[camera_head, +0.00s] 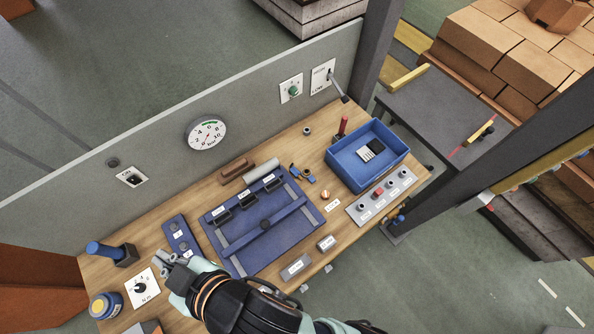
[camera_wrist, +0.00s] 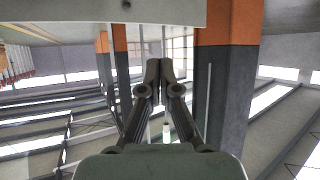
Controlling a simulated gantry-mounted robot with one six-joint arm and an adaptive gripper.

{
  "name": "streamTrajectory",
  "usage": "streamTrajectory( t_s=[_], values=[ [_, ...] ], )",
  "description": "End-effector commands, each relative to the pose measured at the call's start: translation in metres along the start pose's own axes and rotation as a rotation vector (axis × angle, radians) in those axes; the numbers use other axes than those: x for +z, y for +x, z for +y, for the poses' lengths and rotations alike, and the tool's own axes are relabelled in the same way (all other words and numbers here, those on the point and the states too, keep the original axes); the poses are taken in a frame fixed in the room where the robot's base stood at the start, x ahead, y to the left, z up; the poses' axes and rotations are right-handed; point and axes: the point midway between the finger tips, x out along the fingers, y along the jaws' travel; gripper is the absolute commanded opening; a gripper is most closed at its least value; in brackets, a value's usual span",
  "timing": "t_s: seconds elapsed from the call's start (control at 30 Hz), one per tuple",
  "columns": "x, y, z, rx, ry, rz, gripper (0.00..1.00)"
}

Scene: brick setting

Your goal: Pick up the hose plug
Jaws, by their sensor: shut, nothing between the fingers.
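A blue cylinder (camera_head: 97,248), which may be the hose plug, sits in a dark square block (camera_head: 125,255) at the bench's left end. I cannot be sure that it is the plug. A blue plate (camera_head: 180,236) with round ports stands to its right. My gripper (camera_head: 164,258) is above the bench between the block and the plate, apart from the cylinder as far as the head view shows. In the wrist view my gripper (camera_wrist: 158,66) has its fingertips together with nothing between them. That view shows only the hall beyond, no plug.
A dial card (camera_head: 141,287) and a blue-and-yellow jar (camera_head: 104,305) are near my gripper. A large blue fixture (camera_head: 231,255) fills the bench's middle. A blue bin (camera_head: 344,174) stands at the right. A grey panel (camera_head: 75,190) walls the bench's back.

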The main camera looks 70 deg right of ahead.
Motion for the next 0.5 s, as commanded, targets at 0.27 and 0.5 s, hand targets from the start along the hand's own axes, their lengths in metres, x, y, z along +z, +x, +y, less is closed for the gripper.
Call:
streamTrajectory(
  t_s=[0.27, 0.5],
  values=[
    [0.0, 0.0, 0.0, 0.0, 0.0, 0.0, 0.0],
    [0.0, 0.0, 0.0, 0.0, 0.0, 0.0, 0.2]
  ],
)
